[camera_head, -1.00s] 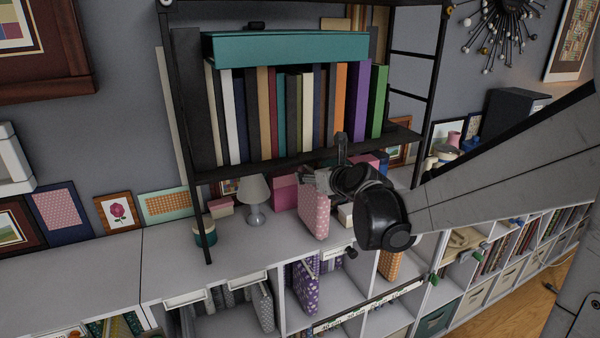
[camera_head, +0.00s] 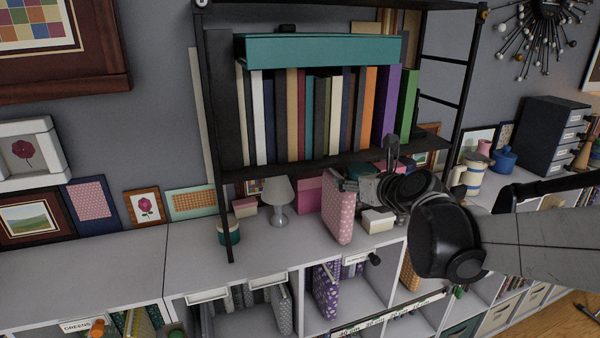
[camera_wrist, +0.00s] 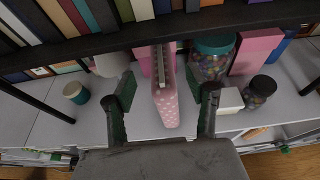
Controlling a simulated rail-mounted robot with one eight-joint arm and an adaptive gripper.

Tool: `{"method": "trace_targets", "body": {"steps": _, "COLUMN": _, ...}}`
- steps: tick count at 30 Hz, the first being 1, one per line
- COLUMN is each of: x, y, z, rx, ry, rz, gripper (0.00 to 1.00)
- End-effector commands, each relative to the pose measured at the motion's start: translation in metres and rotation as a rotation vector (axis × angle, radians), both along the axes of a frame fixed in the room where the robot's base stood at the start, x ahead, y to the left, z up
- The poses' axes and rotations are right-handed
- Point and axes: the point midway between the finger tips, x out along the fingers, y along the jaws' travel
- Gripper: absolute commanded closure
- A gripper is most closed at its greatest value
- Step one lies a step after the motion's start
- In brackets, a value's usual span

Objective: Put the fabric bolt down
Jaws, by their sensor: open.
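The fabric bolt (camera_head: 340,209) is pink with pale dots. It stands upright on the white cabinet top, right of the lamp and below the bookshelf, near the front edge. In the wrist view the bolt (camera_wrist: 166,97) shows between my two fingers, with clear gaps on both sides. My gripper (camera_head: 372,187) is just right of the bolt in the head view and partly overlaps it. In the wrist view my gripper (camera_wrist: 164,98) is open, and neither finger touches the bolt.
A lamp (camera_head: 280,199), a pink box (camera_head: 308,194) and a small white box (camera_head: 378,220) stand close to the bolt. In the wrist view a teal-lidded jar (camera_wrist: 212,60) is right of it. The black bookshelf (camera_head: 325,166) overhangs. The left cabinet top (camera_head: 80,262) is clear.

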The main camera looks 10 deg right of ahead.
Motion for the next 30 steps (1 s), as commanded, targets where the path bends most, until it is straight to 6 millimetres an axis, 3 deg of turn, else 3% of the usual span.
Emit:
{"method": "trace_targets", "body": {"steps": 6, "x": -0.023, "y": -0.004, "z": 0.008, "rx": 0.001, "ry": 0.000, "rz": -0.001, "gripper": 0.49}}
{"method": "trace_targets", "body": {"steps": 17, "x": -0.041, "y": -0.002, "z": 0.012, "rx": -0.059, "ry": 0.004, "rz": 0.029, "gripper": 0.49}}
{"method": "trace_targets", "body": {"steps": 20, "x": -0.053, "y": 0.009, "z": 0.008, "rx": -0.215, "ry": 0.009, "rz": 0.107, "gripper": 0.49}}
{"method": "trace_targets", "body": {"steps": 30, "x": -0.124, "y": 0.048, "z": -0.023, "rx": -1.107, "ry": 0.010, "rz": 0.630, "gripper": 0.49}}
